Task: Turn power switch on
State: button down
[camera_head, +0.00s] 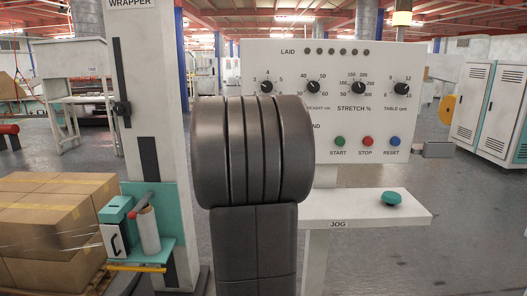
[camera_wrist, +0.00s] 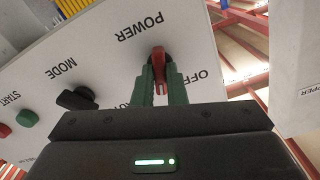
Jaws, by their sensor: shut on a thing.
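The power switch (camera_wrist: 158,58) is a red rotary handle on the white control panel (camera_wrist: 105,50), under the upside-down word POWER in the wrist view. My gripper (camera_wrist: 161,78) has two green fingers, one on each side of the red handle, and is shut on it. The OFF label shows to the right of the fingers. Another label to their left is mostly hidden. In the head view the panel (camera_head: 290,62) stands behind my dark arm, which hides the switch and the gripper.
A black MODE knob (camera_wrist: 77,98) and a green START button (camera_wrist: 27,117) are beside the switch. A shelf with a green JOG button (camera_head: 391,198) juts out at right. The wrapper column (camera_head: 150,90) and wrapped boxes (camera_head: 50,225) stand at left.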

jog(key=m+b, duration=0.2)
jog(key=m, duration=0.3)
dwell(0.6)
jog(key=c, duration=1.5)
grip_release()
jog(key=shift+o, duration=0.2)
jog(key=s+p, duration=0.1)
jog(key=s, duration=1.2)
jog(key=shift+s, duration=0.4)
